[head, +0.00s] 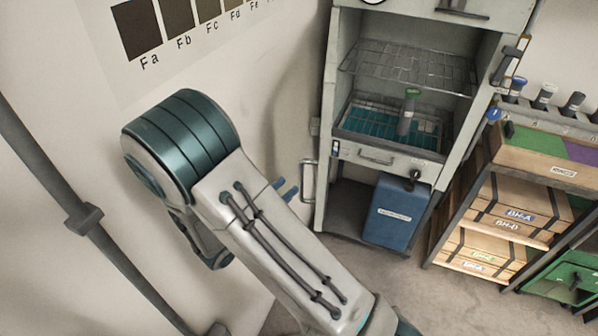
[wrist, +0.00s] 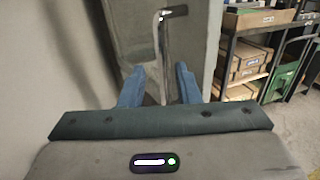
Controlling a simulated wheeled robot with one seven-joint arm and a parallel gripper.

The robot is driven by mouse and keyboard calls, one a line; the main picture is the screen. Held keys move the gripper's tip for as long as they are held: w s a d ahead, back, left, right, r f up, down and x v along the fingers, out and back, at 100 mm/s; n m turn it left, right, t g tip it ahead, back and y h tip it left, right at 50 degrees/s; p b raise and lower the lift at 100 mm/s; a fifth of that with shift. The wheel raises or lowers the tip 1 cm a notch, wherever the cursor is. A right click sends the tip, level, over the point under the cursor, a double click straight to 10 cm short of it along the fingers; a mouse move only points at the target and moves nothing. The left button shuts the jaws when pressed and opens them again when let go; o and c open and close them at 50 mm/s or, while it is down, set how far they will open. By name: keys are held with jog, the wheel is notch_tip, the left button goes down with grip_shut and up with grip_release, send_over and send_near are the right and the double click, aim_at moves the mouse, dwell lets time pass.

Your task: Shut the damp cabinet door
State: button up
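The damp cabinet (head: 325,130) stands right of centre in the head view with its front open and its inside showing. A pale upright bar handle (head: 307,181) stands out at its left edge. The wrist view shows this handle (wrist: 158,50) on a grey panel (wrist: 195,40), which looks like the door seen close up. In the head view the door is nearly edge-on, so its angle is hard to tell. My gripper (head: 285,189) is just left of the handle. In the wrist view my gripper (wrist: 160,72) is open, with the bar between its blue fingers and gaps on both sides.
Inside are a wire shelf (head: 410,68), a tray with a green-capped bottle (head: 406,115), and a blue container (head: 395,213) below. A shelf unit with wooden boxes (head: 520,195) stands close on the right. A wall (head: 270,75) bounds the left. Some floor shows in front.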

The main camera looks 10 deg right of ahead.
aim_at(300, 177)
jog(key=p+x, duration=0.1)
jog(key=x, duration=0.5)
jog(key=shift+w+d, duration=0.15)
jog(key=shift+d, duration=0.25)
grip_shut()
